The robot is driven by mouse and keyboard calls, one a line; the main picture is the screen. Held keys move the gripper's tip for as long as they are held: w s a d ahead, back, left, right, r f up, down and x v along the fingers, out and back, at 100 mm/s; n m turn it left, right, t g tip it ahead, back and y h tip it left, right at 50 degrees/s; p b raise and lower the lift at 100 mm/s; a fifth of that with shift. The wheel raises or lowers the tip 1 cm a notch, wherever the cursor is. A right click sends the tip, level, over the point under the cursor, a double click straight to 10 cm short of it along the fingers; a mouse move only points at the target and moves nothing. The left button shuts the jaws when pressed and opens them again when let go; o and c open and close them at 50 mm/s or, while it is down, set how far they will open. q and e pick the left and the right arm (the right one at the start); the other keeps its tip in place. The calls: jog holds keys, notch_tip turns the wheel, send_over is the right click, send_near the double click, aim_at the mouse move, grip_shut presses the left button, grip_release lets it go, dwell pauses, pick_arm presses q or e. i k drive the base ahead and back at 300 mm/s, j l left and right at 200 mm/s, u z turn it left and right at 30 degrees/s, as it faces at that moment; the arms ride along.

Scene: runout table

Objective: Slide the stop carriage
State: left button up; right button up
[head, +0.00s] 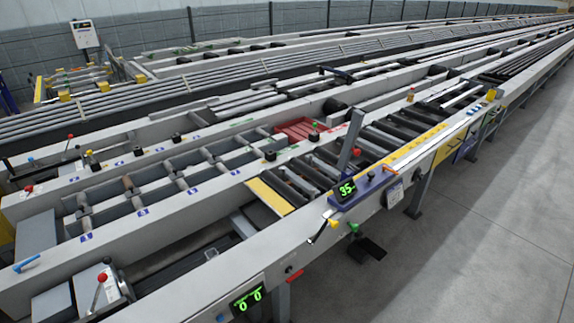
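The stop carriage (374,183) is a blue-purple block on the rail at the front of the runout table, right of the middle of the head view. A tall grey plate (351,140) stands up from it and leans slightly. A green-lit display (346,190) on its left end reads 35. A lever with a yellow knob (333,224) hangs just below its left end. The rail (440,142) has a yellow strip and runs back to the upper right. Neither of my grippers shows in this view.
A red-knobbed lever (102,279) stands at the lower left. Dark rollers (385,137) lie behind the carriage, with a red tray (300,129) farther left. The grey floor (490,230) at right is clear.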

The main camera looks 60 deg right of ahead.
aim_at(348, 192)
jog(key=z, duration=2.5)
jog(key=i, duration=0.1)
